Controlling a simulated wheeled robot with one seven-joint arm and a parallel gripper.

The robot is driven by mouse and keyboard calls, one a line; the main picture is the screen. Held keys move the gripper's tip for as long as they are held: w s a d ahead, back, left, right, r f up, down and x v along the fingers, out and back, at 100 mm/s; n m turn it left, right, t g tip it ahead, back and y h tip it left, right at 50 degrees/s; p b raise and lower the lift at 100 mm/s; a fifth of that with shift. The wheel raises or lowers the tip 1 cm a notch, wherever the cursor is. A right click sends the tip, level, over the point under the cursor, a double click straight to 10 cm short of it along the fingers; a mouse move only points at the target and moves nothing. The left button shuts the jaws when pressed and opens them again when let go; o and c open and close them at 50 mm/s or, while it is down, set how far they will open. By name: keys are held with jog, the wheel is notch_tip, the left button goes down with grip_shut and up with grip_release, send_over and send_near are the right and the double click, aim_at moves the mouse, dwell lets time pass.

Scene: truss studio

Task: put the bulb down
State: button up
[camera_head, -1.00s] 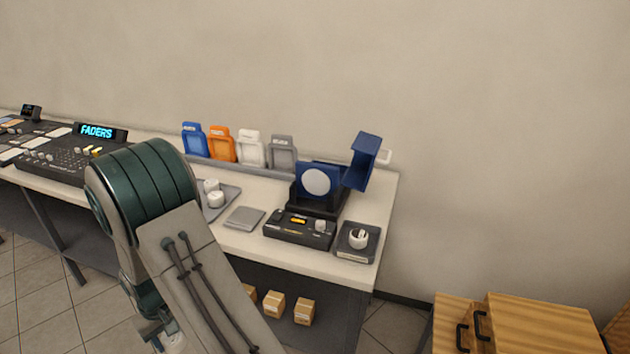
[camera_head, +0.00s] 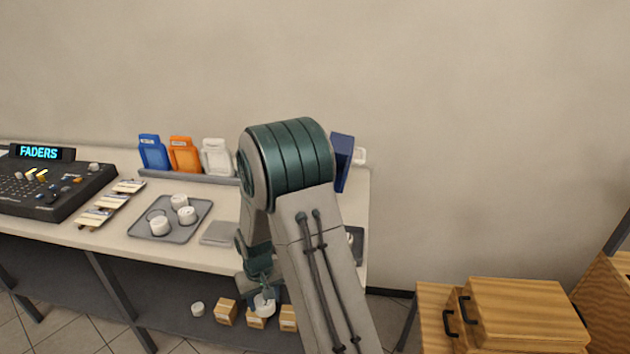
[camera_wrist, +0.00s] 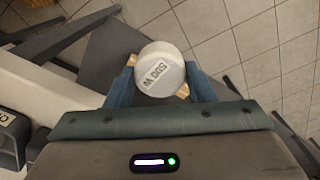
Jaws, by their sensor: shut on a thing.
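A grey tray (camera_head: 151,232) on the bench top holds several similar white pieces. Beside it lies a flat grey pad (camera_head: 219,233), with nothing on it.
The pale bench (camera_head: 118,246) carries a fader console (camera_head: 50,193) and coloured holders (camera_head: 184,155). Cardboard boxes (camera_head: 226,312) sit below the bench top. Wooden cabinets (camera_head: 520,312) stand at right.

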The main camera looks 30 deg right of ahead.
notch_tip(320, 180, up, 5)
jog(key=p, duration=0.3)
jog(key=shift+d+f+p, duration=0.1)
jog(key=shift+f+p, duration=0.1)
jog(key=shift+p, duration=0.1)
jog(key=w+d+r+m, duration=0.3)
jog(key=d+r+m, duration=0.3)
jog(key=d+r, duration=0.5)
jog(key=w+d+r+m, duration=0.4)
jog(key=d+r+m, duration=0.2)
jog(key=d+r, duration=0.5)
jog(key=d, duration=0.5)
jog(key=shift+w+d+r, duration=0.2)
jog(key=shift+d+r, duration=0.05)
jog(key=shift+r, duration=0.1)
